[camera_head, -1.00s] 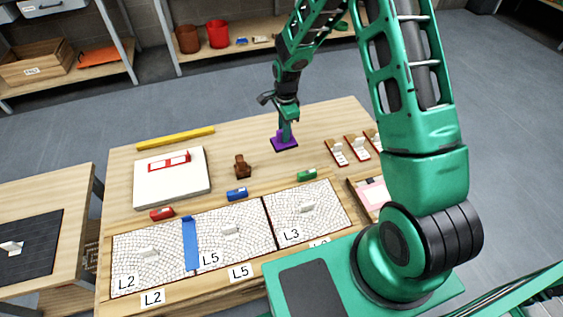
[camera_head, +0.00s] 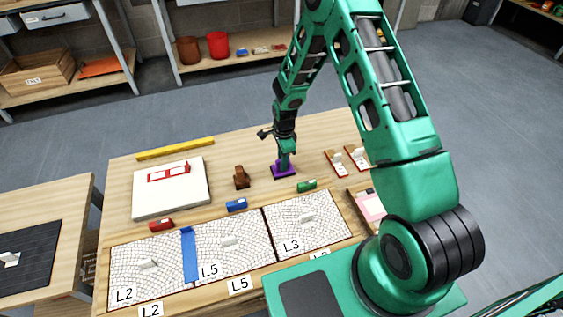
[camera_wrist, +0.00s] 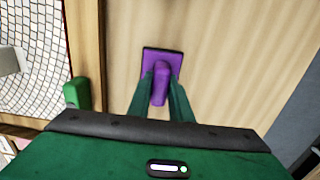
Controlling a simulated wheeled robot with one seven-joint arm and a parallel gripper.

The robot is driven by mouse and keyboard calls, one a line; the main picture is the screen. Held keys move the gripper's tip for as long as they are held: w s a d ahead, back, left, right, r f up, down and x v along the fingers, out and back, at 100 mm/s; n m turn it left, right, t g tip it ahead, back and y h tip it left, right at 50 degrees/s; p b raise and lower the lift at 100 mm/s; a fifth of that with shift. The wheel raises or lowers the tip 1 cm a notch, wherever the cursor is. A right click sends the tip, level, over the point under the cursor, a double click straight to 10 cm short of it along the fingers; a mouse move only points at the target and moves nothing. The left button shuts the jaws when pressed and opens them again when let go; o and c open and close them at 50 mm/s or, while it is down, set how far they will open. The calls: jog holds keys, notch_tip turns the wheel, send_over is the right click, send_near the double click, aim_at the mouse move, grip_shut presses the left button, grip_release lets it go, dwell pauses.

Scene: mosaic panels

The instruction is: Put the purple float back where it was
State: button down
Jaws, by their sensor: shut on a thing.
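The purple float (camera_head: 278,172) is a flat purple plate with a dark edge and an upright purple handle. It is at the middle right of the wooden table (camera_head: 230,146), right of a brown block-like object (camera_head: 241,178). My gripper (camera_head: 285,163) points down onto it. In the wrist view, the fingers of my gripper (camera_wrist: 162,92) are shut on the handle of the purple float (camera_wrist: 175,62). The plate lies flat and looks to be at the table top; I cannot tell whether it touches.
Three mosaic panels (camera_head: 233,250) lie along the front, with red (camera_head: 161,225), blue (camera_head: 236,205) and green (camera_head: 307,186) blocks behind them. A white board (camera_head: 150,200) and a yellow bar (camera_head: 175,149) are at the left. Small white-and-brown pieces (camera_head: 337,163) stand to the right.

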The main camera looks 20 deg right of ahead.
jog(key=c, duration=1.6)
grip_release()
